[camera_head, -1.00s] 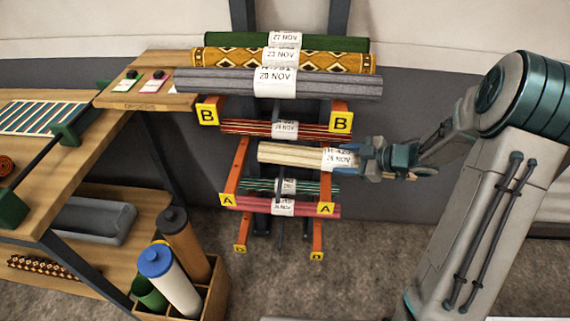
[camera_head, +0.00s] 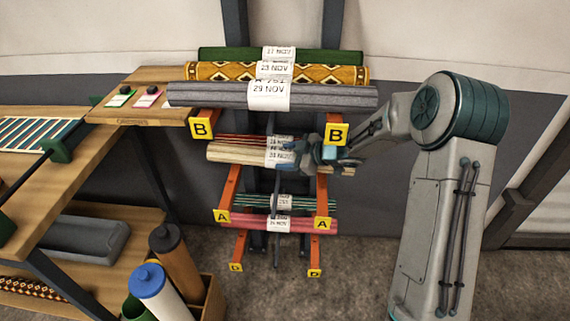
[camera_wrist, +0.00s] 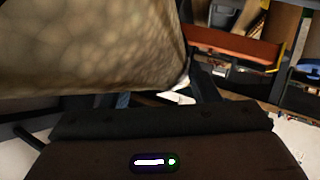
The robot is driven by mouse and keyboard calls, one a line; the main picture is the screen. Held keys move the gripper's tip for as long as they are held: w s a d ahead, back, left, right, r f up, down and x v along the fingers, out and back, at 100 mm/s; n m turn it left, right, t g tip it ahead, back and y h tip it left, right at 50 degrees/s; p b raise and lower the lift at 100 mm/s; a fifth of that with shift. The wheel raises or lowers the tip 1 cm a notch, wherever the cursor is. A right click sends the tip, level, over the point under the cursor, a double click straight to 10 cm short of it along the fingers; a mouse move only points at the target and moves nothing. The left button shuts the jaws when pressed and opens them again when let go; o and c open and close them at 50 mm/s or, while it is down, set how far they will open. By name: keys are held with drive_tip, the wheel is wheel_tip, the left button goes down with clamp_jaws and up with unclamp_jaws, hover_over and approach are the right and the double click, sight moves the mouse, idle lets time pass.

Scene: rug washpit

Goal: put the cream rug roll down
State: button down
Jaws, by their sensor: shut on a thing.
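The cream rug roll (camera_head: 238,153) is held level in front of the rack, just below the B labels, with a white date tag (camera_head: 280,152) near my gripper. My gripper (camera_head: 310,153) is shut on the roll toward its right end. In the wrist view the roll (camera_wrist: 90,45) fills the upper left, close to the camera. The rack (camera_head: 232,190) has orange arms, labelled B above and A below. Whether the roll touches any arm cannot be told. It partly hides a red striped roll (camera_head: 235,139) behind it.
A grey roll (camera_head: 210,95), a patterned yellow roll (camera_head: 220,72) and a green roll (camera_head: 225,54) lie on the upper rack. Green striped (camera_head: 255,201) and pink (camera_head: 255,220) rolls lie at A. A wooden bench (camera_head: 95,155) and upright rolls (camera_head: 165,290) stand left.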

drive_tip(key=shift+w+a+r, duration=0.1)
drive_tip(key=shift+w+a, duration=0.2)
drive_tip(key=shift+a, duration=0.25)
drive_tip(key=shift+a+f+b, duration=0.15)
drive_tip(key=shift+f+b, duration=0.25)
drive_tip(key=shift+f, duration=1.4)
drive_tip(key=shift+c, duration=2.3)
unclamp_jaws()
drive_tip(key=shift+f, duration=0.15)
